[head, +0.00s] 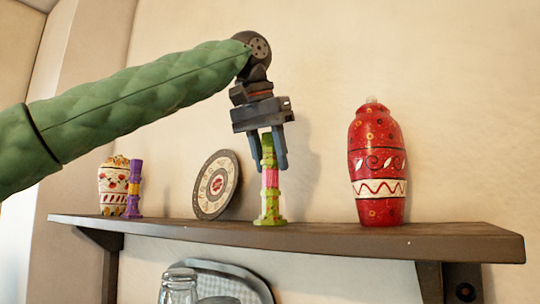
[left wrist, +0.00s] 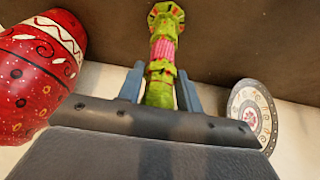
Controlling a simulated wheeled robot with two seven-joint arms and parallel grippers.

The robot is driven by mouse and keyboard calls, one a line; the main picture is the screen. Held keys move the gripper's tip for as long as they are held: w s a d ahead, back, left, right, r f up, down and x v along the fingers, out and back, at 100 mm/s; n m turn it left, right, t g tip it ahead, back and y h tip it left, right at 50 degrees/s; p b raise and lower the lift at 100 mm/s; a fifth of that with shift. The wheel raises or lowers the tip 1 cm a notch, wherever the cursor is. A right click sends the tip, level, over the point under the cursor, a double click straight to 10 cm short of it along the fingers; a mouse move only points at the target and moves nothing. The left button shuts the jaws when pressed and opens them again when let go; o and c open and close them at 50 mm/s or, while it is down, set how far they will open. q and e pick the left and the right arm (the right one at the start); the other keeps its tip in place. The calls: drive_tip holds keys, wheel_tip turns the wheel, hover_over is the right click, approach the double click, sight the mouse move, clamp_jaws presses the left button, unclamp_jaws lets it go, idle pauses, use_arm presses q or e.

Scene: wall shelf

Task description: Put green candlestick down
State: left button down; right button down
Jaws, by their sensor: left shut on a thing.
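The green candlestick (head: 270,200) has a pink middle band and stands upright at the middle of the wall shelf (head: 300,240). Its base appears to meet the shelf top. My left gripper (head: 270,160) comes down from above with its fingers on both sides of the candlestick's upper part, shut on it. In the left wrist view the candlestick (left wrist: 163,45) runs between the two fingers (left wrist: 160,88), its base toward the brown shelf surface (left wrist: 220,30). My right gripper is in neither view.
A red patterned vase (head: 377,165) stands to the right on the shelf. A round decorated plate (head: 215,185) leans on the wall just left of the candlestick. A purple candlestick (head: 134,190) and a painted vase (head: 112,185) stand at the left end. Bare shelf lies between candlestick and red vase.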

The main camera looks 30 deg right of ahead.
use_arm(q)
drive_tip(key=c, duration=1.3)
unclamp_jaws()
drive_tip(key=shift+a, duration=0.1)
drive_tip(key=shift+c, duration=0.2)
drive_tip(key=o, duration=0.4)
drive_tip(key=shift+w+a, duration=0.2)
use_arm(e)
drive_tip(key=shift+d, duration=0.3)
use_arm(q)
drive_tip(key=shift+d, duration=0.1)
drive_tip(key=shift+s, duration=0.1)
drive_tip(key=shift+r, duration=0.2)
drive_tip(key=b+v, duration=0.3)
drive_tip(key=v, duration=0.8)
drive_tip(key=shift+a+r+b, duration=0.25)
drive_tip(key=shift+r+b, duration=0.05)
drive_tip(key=shift+b, duration=0.05)
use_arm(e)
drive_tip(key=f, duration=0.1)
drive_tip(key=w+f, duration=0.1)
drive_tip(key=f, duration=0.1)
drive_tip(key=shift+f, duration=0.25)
